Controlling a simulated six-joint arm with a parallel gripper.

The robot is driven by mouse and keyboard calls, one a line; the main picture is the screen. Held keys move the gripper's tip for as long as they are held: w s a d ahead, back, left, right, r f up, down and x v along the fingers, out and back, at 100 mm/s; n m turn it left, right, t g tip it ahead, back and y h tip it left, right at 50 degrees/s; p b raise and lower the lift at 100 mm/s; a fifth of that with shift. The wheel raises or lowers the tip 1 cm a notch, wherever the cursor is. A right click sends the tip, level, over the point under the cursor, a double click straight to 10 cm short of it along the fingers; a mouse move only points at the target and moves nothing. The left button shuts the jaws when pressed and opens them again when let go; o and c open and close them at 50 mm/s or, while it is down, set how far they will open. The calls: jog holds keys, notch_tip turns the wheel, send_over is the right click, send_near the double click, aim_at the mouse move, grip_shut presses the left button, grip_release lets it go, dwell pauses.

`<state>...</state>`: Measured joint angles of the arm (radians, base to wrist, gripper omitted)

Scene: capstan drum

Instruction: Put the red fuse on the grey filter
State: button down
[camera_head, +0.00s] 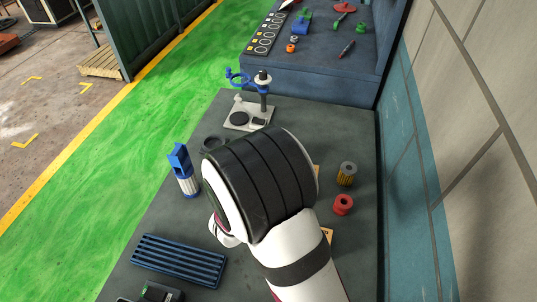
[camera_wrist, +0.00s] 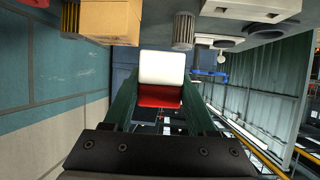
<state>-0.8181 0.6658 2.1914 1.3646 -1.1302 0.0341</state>
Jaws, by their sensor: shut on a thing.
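The red fuse (camera_wrist: 159,94), a red block-like piece with a white end, is held between the dark green fingers of my gripper (camera_wrist: 161,84) in the wrist view. My gripper is shut on it, and the fuse looks clear of the table. The grey filter (camera_wrist: 183,31), a ridged grey cylinder, stands beyond the fuse and slightly right in the wrist view, which looks upside down. A gap shows between fuse and filter in the picture; their true distance is unclear. In the head view my wrist hides the fingers, the fuse and apparently the grey filter.
A cardboard-coloured box (camera_wrist: 110,20) stands left of the fuse in the wrist view. A blue-topped cylinder (camera_head: 186,175), blue ribbed tray (camera_head: 178,260) and clamp stand (camera_head: 245,118) surround my arm.

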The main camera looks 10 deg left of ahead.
jog(key=w+d+r+m+h, duration=0.1)
jog(key=w+d+r, duration=0.3)
jog(key=w, duration=0.4)
jog(key=w+d+r+m+h, duration=0.2)
jog(key=w+d+r, duration=0.2)
jog(key=w, duration=0.3)
jog(key=shift+g, duration=0.5)
jog(key=a+f, duration=0.2)
jog(key=a, duration=0.1)
jog(key=a+f, duration=0.3)
jog(key=a, duration=0.1)
jog(key=w+a+f, duration=0.1)
jog(key=a+f, duration=0.1)
jog(key=a, duration=0.2)
jog(key=shift+w+f, duration=0.1)
jog(key=shift+f, duration=0.1)
jog(key=shift+a+f, duration=0.2)
jog(key=shift+f, duration=1.95)
jog(key=shift+f, duration=0.1)
jog(key=shift+c, duration=1)
grip_release()
